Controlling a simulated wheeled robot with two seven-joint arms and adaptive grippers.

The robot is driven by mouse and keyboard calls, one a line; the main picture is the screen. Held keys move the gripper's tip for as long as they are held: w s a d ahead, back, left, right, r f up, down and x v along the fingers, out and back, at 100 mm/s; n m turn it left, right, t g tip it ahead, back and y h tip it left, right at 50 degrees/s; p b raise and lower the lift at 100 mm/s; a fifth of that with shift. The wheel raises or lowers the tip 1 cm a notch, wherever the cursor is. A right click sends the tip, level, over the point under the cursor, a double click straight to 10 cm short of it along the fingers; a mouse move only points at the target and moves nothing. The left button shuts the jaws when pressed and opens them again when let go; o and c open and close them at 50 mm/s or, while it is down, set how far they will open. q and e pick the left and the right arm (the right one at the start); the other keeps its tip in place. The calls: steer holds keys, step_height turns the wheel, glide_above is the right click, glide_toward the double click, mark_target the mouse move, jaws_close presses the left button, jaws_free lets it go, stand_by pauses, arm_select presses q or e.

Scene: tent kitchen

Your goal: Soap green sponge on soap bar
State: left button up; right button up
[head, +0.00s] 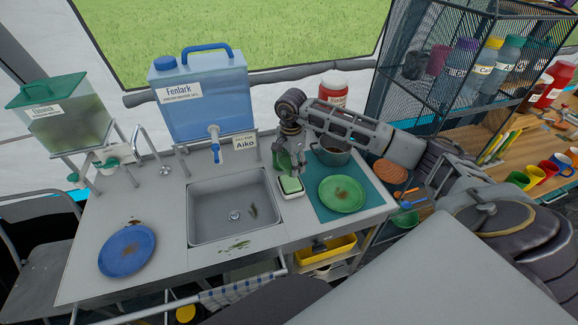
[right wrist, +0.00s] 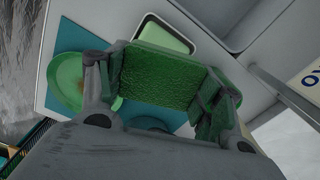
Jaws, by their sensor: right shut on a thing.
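My right gripper (head: 288,158) is shut on the green sponge (head: 282,161) and holds it near the soap bar. In the right wrist view the sponge (right wrist: 162,76) spans between the fingers. The pale green soap bar (head: 290,185) lies in a white soap dish (head: 292,195) at the right of the sink. It also shows in the right wrist view (right wrist: 166,37), just beyond the sponge, which overlaps the dish's edge in that picture. In the head view the sponge appears above and behind the soap; I cannot tell the exact gap. My left gripper is not in view.
The sink (head: 215,205) lies left of the dish, the blue dirty plate (head: 127,251) further left. Right of the dish, a green dirty plate (head: 342,194) rests on a teal mat (head: 372,208), with a pot (head: 331,155) behind. The blue water container (head: 205,100) stands behind the sink.

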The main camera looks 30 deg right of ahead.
mark_target(291, 181)
steer(key=shift+w+n, duration=0.15)
steer(key=shift+n, duration=1.05)
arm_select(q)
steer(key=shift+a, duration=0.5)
arm_select(e)
steer(key=shift+n, duration=1.8)
steer(key=shift+d, duration=0.1)
steer(key=shift+f, duration=0.2)
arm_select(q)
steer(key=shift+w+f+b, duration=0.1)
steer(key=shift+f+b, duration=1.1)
arm_select(e)
steer(key=shift+f, duration=2.85)
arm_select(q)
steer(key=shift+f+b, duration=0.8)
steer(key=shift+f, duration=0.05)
arm_select(e)
steer(key=shift+f, duration=1)
arm_select(q)
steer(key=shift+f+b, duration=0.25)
steer(key=shift+b, duration=0.05)
arm_select(e)
steer(key=shift+f, duration=0.15)
